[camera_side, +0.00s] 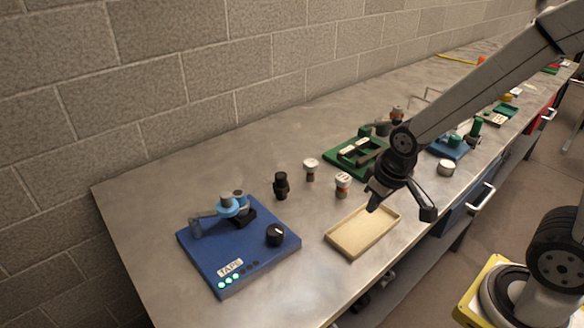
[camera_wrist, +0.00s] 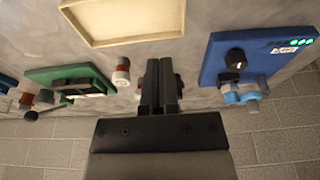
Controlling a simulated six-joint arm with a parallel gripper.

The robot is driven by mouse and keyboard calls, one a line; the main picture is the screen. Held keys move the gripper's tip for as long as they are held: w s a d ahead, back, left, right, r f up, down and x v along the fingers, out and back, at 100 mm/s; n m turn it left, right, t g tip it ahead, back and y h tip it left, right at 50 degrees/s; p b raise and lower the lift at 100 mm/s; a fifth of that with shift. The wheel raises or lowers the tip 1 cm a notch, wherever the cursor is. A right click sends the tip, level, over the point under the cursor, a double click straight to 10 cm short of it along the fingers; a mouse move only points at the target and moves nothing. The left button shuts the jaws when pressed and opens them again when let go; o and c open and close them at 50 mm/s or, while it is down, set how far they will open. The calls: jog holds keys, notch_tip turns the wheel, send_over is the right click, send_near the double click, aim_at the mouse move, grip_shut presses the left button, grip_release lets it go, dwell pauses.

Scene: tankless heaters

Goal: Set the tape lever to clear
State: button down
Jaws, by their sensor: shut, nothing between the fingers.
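The blue unit labelled TAPE (camera_side: 222,278) stands at the front left of the bench in the side view. It carries a light-blue ring (camera_side: 228,208), a grey-blue arm (camera_side: 197,228) at its left, and a black knob (camera_side: 275,235) with a white mark. I cannot tell for certain which part is the tape lever or read its setting. The blue unit also shows at the right of the wrist view (camera_wrist: 217,62). My gripper (camera_side: 373,206) is shut and empty, above the tray's back right edge and apart from the blue unit. Its fingers (camera_wrist: 160,80) lie together.
A shallow beige tray (camera_side: 347,250) lies right of the blue unit. A black fitting (camera_side: 281,186) and two white-capped pieces (camera_side: 311,169) stand behind it. A green unit (camera_side: 345,153) is farther back. The brick wall (camera_side: 140,100) bounds the bench. Bare metal separates the unit and tray.

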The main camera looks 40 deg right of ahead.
jog(key=w+a+r, duration=0.2)
jog(key=w+a, duration=0.2)
jog(key=w, duration=0.4)
jog(key=w+a+r, duration=0.3)
jog(key=w+a, duration=0.1)
jog(key=w, duration=0.4)
notch_tip(320, 180, up, 3)
jog(key=t, duration=0.1)
send_over(227, 203)
jog(key=w+d, duration=0.2)
jog(key=w, duration=0.2)
jog(key=shift+a+r, duration=0.3)
jog(key=shift+a, duration=0.45)
jog(key=shift+s+f, duration=0.2)
jog(key=shift+f, duration=2.15)
jog(key=shift+s+f, duration=0.15)
jog(key=shift+f, duration=2.2)
